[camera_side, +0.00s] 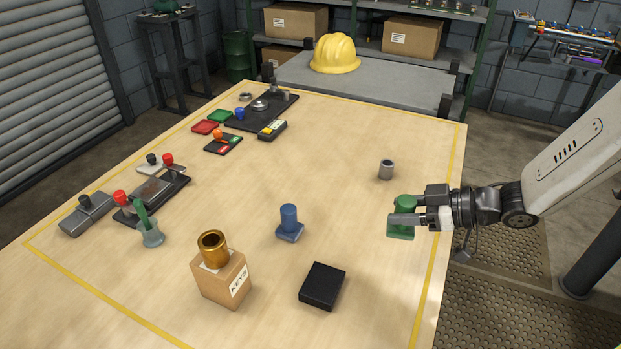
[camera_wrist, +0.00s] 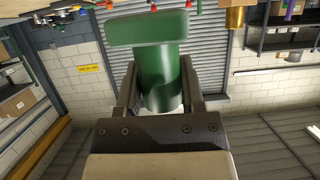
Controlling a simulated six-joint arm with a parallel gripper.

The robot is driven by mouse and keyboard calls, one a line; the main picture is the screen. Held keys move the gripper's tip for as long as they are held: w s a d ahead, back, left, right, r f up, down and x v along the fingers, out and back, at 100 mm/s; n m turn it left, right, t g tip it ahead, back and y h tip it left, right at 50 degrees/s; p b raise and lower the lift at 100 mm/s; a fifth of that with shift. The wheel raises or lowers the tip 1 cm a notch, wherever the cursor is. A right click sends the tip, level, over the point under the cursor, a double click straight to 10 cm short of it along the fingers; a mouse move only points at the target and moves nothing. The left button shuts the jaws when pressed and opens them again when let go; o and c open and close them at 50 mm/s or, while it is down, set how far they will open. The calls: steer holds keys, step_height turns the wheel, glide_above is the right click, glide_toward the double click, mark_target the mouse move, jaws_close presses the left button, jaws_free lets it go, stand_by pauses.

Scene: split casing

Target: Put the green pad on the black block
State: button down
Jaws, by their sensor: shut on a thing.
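My gripper (camera_side: 415,210) is shut on the green pad (camera_side: 402,232), at the right edge of the table. In the wrist view my gripper (camera_wrist: 158,90) has one finger on each side of the pad's round green handle, and the flat pad (camera_wrist: 147,28) is beyond it. The black block (camera_side: 322,286) lies flat on the table near the front, to the left of and nearer than my gripper. Its top is bare. The block cannot be made out in the wrist view.
A blue stamp-like piece (camera_side: 289,223) stands behind the black block. A grey cylinder (camera_side: 386,169) stands behind my gripper. The table between my gripper and the block is clear.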

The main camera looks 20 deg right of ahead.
steer(key=n+g+y, duration=0.1)
steer(key=n+g, duration=0.1)
glide_above(323, 282)
steer(key=shift+f+y, duration=0.3)
steer(key=shift+f, duration=1.55)
steer(key=shift+f, duration=0.15)
steer(key=shift+f, duration=1.65)
steer(key=shift+c, duration=1)
jaws_free()
steer(key=shift+f, duration=0.15)
